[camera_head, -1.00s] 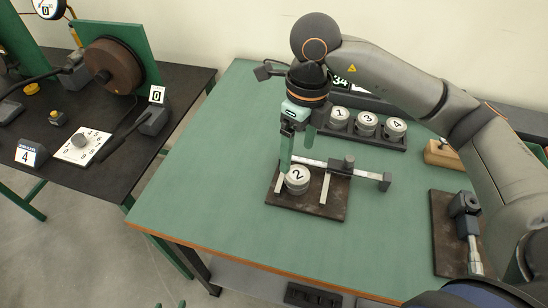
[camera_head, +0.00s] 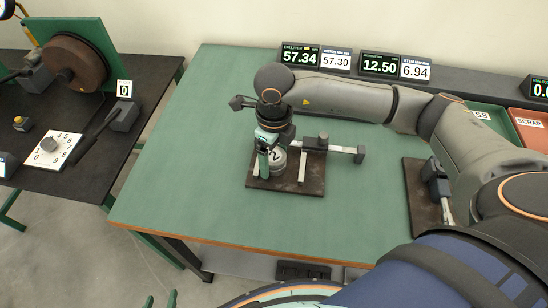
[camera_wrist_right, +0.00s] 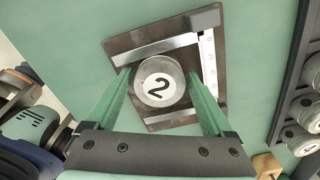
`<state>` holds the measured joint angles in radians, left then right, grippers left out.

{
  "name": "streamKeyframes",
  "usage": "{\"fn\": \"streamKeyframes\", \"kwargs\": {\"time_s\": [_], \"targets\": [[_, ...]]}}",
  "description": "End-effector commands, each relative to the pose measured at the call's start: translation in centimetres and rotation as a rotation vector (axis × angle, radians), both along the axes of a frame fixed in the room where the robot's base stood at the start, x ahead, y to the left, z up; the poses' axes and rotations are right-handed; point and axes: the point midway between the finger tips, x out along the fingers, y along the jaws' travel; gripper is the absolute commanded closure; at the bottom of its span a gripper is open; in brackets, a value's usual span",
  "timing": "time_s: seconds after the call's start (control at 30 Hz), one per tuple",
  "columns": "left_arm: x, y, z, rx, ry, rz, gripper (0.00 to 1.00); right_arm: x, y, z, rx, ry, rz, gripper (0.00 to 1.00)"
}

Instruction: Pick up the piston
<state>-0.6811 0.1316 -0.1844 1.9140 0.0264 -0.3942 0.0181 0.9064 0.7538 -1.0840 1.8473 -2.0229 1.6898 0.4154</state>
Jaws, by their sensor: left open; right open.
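The grey cylindrical piston marked 2 (camera_head: 279,162) stands upright on the dark plate (camera_head: 258,184) of a caliper fixture, between its pale jaws. It also shows from above in the right wrist view (camera_wrist_right: 160,82). My right gripper (camera_head: 268,152) is open and low at the piston. In the right wrist view, its two green fingers (camera_wrist_right: 158,88) lie on either side of the piston; I cannot tell whether they touch it. My left gripper (camera_head: 160,301) shows only its fingertips at the bottom edge of the head view, open, empty and far from the piston.
The caliper bar (camera_head: 340,150) runs right from the plate. Several other pistons (camera_wrist_right: 304,108) sit in a rack at the right of the wrist view. Number displays (camera_head: 380,65) stand at the back. Another dark fixture (camera_head: 428,190) is to the right. The table's left part is clear.

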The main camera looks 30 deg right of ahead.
Motion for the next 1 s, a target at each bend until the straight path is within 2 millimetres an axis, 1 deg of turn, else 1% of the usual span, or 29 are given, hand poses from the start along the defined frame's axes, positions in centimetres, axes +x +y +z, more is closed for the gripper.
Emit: {"fn": "streamKeyframes", "kwargs": {"time_s": [0.1, 0.3, 1.0], "targets": [[0.02, 0.01, 0.06, 0.0, 0.0, 0.0, 0.41, -0.04, 0.01, -0.62, -0.001, 0.001, 0.001, 0.14], [0.03, 0.01, 0.04, 0.0, -0.001, 0.0, 0.41, -0.02, 0.03, -0.62, 0.0, 0.0, 0.001, 0.15], [0.14, 0.02, 0.1, 0.0, -0.003, 0.001, 0.41, 0.03, 0.05, -0.51, 0.001, -0.002, 0.001, 0.94]]}}
